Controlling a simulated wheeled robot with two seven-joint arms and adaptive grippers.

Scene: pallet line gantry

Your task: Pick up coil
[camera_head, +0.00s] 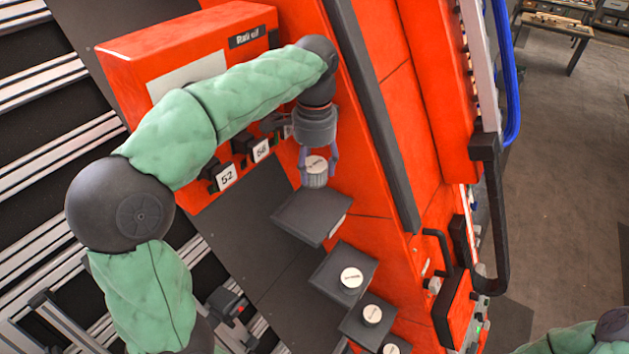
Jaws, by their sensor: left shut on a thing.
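A coil, a small ribbed grey cylinder with a pale labelled top (316,168), is between the fingers of my left gripper (318,172). The gripper points down and is shut on the coil. It is over the topmost dark square pad (306,212); I cannot tell whether the coil touches the pad. Other round pieces with white tops sit on lower pads: one (351,278), another (372,314) and a third (391,350) at the bottom edge. My right arm shows only at the lower right corner, and its gripper is out of view.
An orange machine housing (135,55) stands behind my left arm, with numbered tags "52" (227,177) and "56" (261,150). A tall orange panel with a dark rail (375,110) rises close right of the gripper. Open grey floor (565,160) lies at the far right.

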